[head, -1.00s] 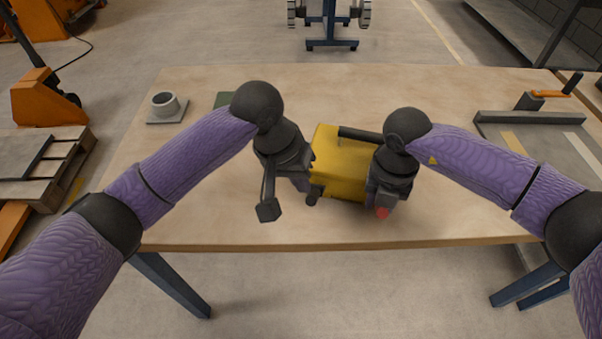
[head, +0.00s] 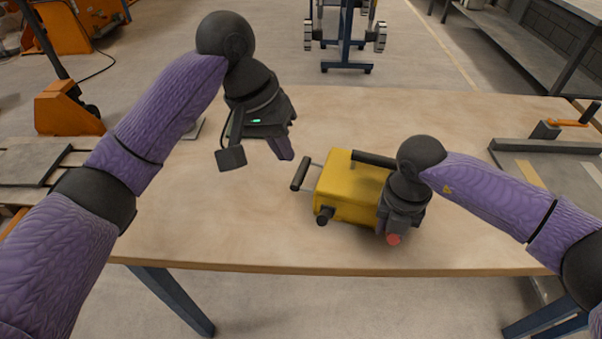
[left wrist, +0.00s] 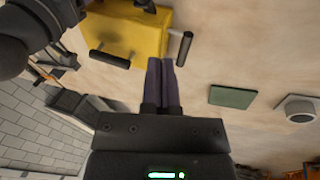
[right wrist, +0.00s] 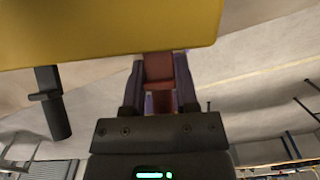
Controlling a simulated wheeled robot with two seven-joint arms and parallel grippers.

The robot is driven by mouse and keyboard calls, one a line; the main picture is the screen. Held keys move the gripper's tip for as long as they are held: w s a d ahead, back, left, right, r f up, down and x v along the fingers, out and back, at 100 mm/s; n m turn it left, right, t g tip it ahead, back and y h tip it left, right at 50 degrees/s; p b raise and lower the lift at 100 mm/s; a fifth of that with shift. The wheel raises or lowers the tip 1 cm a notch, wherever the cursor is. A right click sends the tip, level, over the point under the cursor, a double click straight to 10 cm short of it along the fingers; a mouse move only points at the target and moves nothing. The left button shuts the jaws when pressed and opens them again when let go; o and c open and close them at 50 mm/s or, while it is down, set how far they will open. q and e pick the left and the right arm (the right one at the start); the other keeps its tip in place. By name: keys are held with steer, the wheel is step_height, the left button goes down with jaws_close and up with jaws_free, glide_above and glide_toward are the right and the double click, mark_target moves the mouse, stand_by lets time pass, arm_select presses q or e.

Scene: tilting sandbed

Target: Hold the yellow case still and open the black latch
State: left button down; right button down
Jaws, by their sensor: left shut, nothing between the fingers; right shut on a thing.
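The yellow case (head: 347,187) rests on the table. A black bar on a thin bracket (head: 300,173) sticks out from its left side, and it also shows in the left wrist view (left wrist: 184,47). I cannot tell surely whether this bar is the latch. Another black bar (head: 373,159) lies along its top back, and a black knob (head: 325,216) is at its front left. My left gripper (head: 286,153) is shut and empty, above and behind the left bar, apart from the case. My right gripper (right wrist: 159,62) is shut on a red block (right wrist: 159,72) at the case's right front.
The wooden table (head: 240,225) is clear in front and left of the case. A green plate (left wrist: 233,96) and a grey cup-like part (left wrist: 299,110) lie at the back left. A grey fixture with an orange handle (head: 569,123) stands at the right.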

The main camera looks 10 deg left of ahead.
steer(key=shift+c, duration=1.4)
jaws_free()
arm_select(q)
steer(key=shift+v, duration=0.95)
arm_select(e)
steer(key=shift+r, duration=0.1)
